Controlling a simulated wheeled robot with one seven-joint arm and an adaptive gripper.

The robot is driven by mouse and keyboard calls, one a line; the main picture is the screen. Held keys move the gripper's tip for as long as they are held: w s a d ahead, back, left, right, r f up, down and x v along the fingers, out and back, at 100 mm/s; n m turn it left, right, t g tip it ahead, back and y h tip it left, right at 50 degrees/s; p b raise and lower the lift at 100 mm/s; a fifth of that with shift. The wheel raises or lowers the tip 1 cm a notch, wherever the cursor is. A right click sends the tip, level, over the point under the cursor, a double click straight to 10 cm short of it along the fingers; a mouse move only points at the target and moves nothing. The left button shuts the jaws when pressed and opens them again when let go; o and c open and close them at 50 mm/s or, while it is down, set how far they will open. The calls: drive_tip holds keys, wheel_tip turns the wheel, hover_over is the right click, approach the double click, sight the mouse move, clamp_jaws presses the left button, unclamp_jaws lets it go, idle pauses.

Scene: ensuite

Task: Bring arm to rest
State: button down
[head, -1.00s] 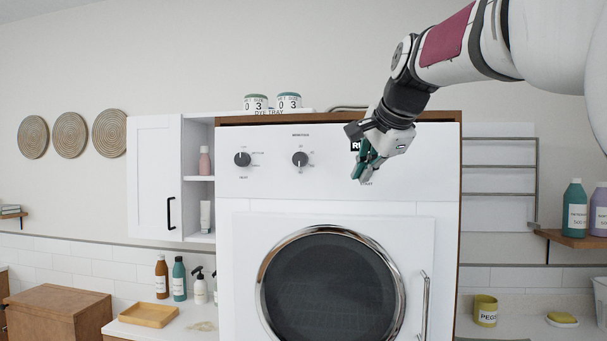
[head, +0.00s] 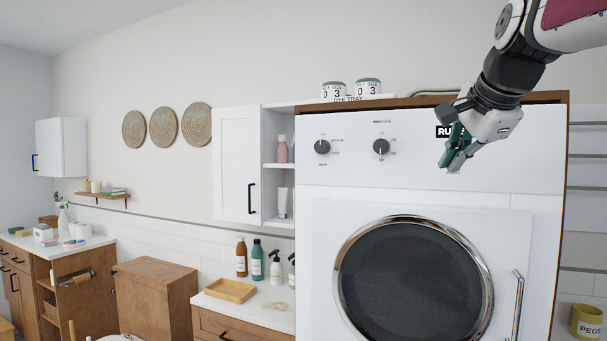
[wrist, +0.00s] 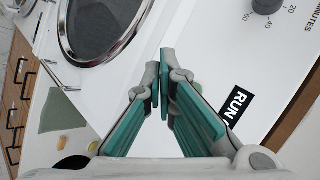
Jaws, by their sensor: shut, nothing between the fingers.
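My gripper (head: 457,160) has green-padded fingers and hangs from my arm at the upper right of the head view. It is in front of the white dryer's control panel (head: 340,175), close to the black RUN label (head: 442,131). In the wrist view my gripper (wrist: 160,90) has its fingertips together with nothing between them. The RUN label also shows in the wrist view (wrist: 236,104), right of the fingers. I cannot tell whether the fingertips touch the panel.
The dryer's round door (head: 412,285) is shut, with a vertical handle (head: 518,305) at its right. Two labelled cups (head: 368,87) stand on top. Left are a wall cabinet (head: 238,163), a wooden tray (head: 230,291) and bottles (head: 257,260). The air left of my arm is clear.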

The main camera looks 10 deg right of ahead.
drive_tip(key=s+a+f+n+g, duration=0.1)
drive_tip(key=s+a+f+n, duration=0.4)
drive_tip(key=f, duration=0.4)
drive_tip(key=s+a+f+n+g+y, duration=0.1)
drive_tip(key=s+a+f+n, duration=0.5)
drive_tip(key=s+f, duration=0.3)
drive_tip(key=s+a+f+n+g, duration=0.2)
drive_tip(key=s+a+f+n, duration=0.4)
drive_tip(key=s+f, duration=0.2)
drive_tip(key=shift+s+a+f+n+y, duration=0.25)
drive_tip(key=shift+f+n+y, duration=0.15)
drive_tip(key=shift+f, duration=0.45)
